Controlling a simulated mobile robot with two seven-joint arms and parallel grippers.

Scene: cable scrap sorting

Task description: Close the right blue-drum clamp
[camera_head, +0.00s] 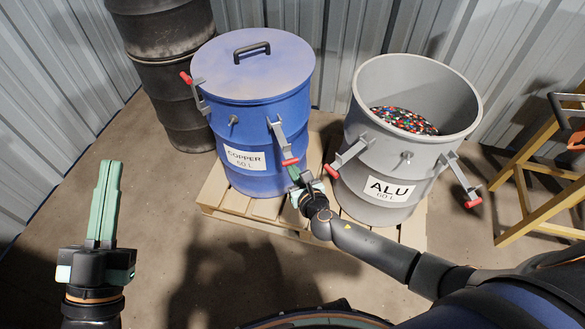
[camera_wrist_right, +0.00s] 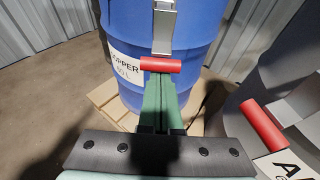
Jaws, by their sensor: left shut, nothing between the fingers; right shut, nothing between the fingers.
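The blue drum (camera_head: 262,150), labelled COPPER 60 L, stands on a pallet with its blue lid (camera_head: 250,70) on top. Its right clamp (camera_head: 283,143) hangs down the drum's side, with a red grip at its lower end. Its left clamp (camera_head: 193,90) stands off the side near the lid's edge. My right gripper (camera_head: 292,172) is shut and empty just below the right clamp's red grip. In the right wrist view the fingertips (camera_wrist_right: 160,80) reach up to the red grip (camera_wrist_right: 160,64); I cannot tell if they touch. My left gripper (camera_head: 108,165) is shut and empty, away from the drums.
An open grey ALU drum (camera_head: 380,190) with coloured scrap (camera_head: 404,120) stands to the right, its two red-gripped clamps sticking out near my right gripper. Both drums share a wooden pallet (camera_head: 235,208). A dark drum (camera_head: 175,85) stands behind left; a yellow wooden frame (camera_head: 540,165) stands far right.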

